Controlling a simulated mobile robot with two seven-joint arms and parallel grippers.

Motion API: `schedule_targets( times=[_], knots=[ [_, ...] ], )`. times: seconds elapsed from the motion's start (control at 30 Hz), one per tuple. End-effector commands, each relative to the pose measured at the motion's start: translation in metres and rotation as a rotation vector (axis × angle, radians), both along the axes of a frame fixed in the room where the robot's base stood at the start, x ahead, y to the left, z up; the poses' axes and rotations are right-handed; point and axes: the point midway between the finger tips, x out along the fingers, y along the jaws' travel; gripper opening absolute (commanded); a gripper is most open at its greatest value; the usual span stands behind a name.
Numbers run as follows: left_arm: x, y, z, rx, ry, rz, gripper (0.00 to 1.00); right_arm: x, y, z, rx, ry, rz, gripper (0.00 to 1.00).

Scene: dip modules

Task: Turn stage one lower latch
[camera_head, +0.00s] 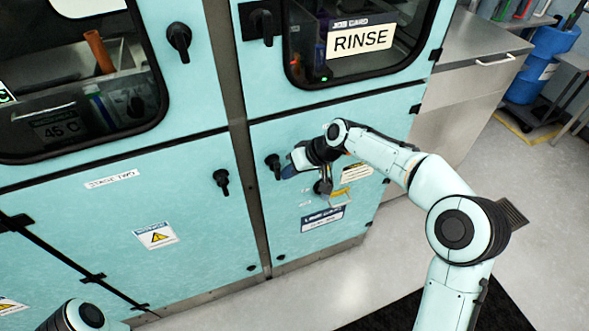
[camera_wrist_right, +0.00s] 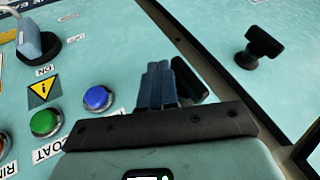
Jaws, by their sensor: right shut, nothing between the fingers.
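A black latch (camera_head: 273,165) sits on the left edge of the lower right teal panel, under the RINSE window. My right gripper (camera_head: 289,171) is shut and empty just to the right of this latch. In the right wrist view, my closed fingers (camera_wrist_right: 160,84) overlap the near side of the dark latch handle (camera_wrist_right: 190,80), partly hiding it. I cannot tell whether they touch it. Another black latch (camera_head: 222,180) is on the neighbouring STAGE TWO panel and also shows in the wrist view (camera_wrist_right: 258,47). No stage one label is readable. My left gripper is out of view.
A green button (camera_wrist_right: 46,123) and a blue button (camera_wrist_right: 98,98) sit on the panel beside my right gripper. Upper latches (camera_head: 179,40) are on the doors above. A metal post (camera_head: 243,165) separates the panels. Grey floor (camera_head: 400,245) is open at the right.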

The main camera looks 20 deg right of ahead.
Motion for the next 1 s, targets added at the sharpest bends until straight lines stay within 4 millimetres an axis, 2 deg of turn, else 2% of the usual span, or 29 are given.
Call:
schedule_targets(
  times=[1.0],
  knots=[
    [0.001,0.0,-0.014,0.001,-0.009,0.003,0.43,0.0,0.001,-0.006,0.14,0.006,0.0,0.0]
  ],
)
